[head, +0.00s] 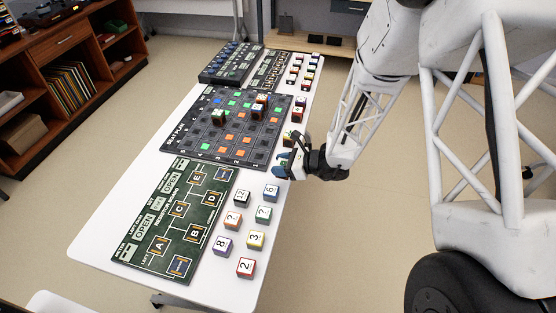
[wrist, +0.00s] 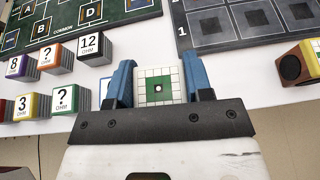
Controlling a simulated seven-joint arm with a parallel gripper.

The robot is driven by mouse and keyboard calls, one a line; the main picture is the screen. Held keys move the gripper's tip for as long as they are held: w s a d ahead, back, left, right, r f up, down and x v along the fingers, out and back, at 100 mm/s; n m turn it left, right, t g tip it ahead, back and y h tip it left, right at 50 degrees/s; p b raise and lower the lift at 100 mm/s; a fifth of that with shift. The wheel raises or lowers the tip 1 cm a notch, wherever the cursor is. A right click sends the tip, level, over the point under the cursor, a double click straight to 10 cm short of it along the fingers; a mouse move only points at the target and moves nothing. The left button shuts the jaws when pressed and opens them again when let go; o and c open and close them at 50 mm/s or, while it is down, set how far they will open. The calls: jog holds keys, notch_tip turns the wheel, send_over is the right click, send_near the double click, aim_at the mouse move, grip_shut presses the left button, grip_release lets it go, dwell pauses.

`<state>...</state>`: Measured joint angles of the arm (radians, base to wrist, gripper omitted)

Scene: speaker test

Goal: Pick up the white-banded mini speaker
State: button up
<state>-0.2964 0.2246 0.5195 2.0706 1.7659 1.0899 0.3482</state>
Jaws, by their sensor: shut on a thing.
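My gripper (head: 287,164) is at the right edge of the white table, beside the seat plan board. In the wrist view its blue fingers (wrist: 160,84) are shut on a small block-shaped speaker (wrist: 158,88). The face turned to the camera has a white grid, a green square and a small white dot. Its band is mostly hidden between the fingers, so I cannot tell its colour for sure. I cannot tell whether it is clear of the table. A brown speaker (wrist: 292,66) stands apart to the right in the wrist view.
The seat plan board (head: 180,140) carries several speakers, one of them at its left (head: 218,115). The green circuit board (head: 209,238) lies nearer, with several numbered ohm blocks (head: 246,267) beside it. More speakers (head: 297,114) line the table's right edge. Floor lies beyond the table edge.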

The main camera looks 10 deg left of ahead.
jog(key=s+d+r, duration=0.1)
jog(key=s+d, duration=0.5)
jog(key=s, duration=0.4)
jog(key=shift+s, duration=0.25)
jog(key=shift+w, duration=0.1)
dwell(0.3)
